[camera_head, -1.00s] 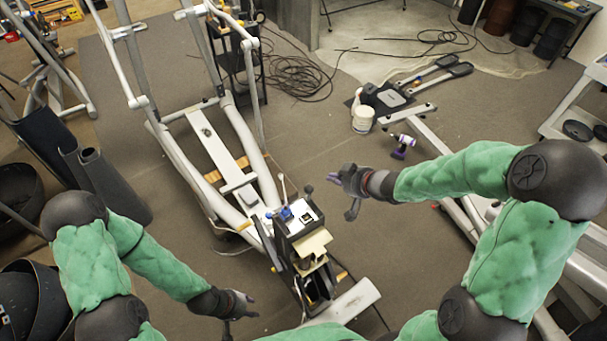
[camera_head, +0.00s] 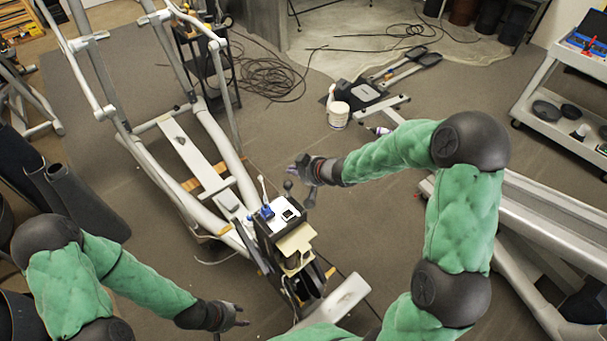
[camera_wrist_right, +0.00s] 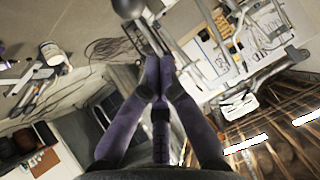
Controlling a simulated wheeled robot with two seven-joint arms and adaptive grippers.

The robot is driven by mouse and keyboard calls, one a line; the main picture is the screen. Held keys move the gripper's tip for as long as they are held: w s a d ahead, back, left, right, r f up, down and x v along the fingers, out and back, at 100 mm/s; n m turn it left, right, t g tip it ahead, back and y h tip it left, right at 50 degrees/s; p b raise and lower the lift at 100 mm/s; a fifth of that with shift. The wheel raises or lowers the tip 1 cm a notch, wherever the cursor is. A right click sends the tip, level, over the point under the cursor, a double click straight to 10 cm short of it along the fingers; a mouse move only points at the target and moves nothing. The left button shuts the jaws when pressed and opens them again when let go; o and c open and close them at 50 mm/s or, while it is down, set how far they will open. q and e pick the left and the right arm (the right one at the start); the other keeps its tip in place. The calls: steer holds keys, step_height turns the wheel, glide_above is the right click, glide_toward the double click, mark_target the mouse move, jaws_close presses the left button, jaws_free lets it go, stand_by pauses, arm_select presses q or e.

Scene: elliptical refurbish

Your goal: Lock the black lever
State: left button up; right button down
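The black lever, a dark ball knob (camera_head: 288,185) on a short stem, stands at the back right of the grey and black control box (camera_head: 283,238). It also seems to be the dark ball (camera_wrist_right: 128,8) at the top of the right wrist view. My right gripper (camera_head: 301,181) is beside the knob on its right, fingers apart from the thumb and empty. In the right wrist view its two purple fingers (camera_wrist_right: 160,65) converge past the stem; contact cannot be told. My left gripper (camera_head: 230,322) is open and empty, low and left of the box.
A thin white lever (camera_head: 262,187) and a blue part (camera_head: 266,212) are on the box's top left. The elliptical's grey frame (camera_head: 222,150) extends behind. A white bucket (camera_head: 338,114) stands on the floor; a cart (camera_head: 560,125) is at right.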

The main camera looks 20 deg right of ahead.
mark_target(290, 184)
steer(key=shift+w+a+f+b, duration=0.15)
steer(key=shift+f+b, duration=0.1)
steer(key=shift+f, duration=0.4)
steer(key=shift+s+a+f+b, duration=0.1)
steer(key=shift+f+b, duration=0.2)
steer(key=shift+f, duration=0.4)
steer(key=shift+w+a+f+b, duration=0.15)
steer(key=shift+f+b, duration=0.1)
steer(key=shift+f, duration=0.4)
steer(key=shift+f+b, duration=0.9)
steer(key=shift+f, duration=0.65)
steer(key=shift+s+r, duration=0.1)
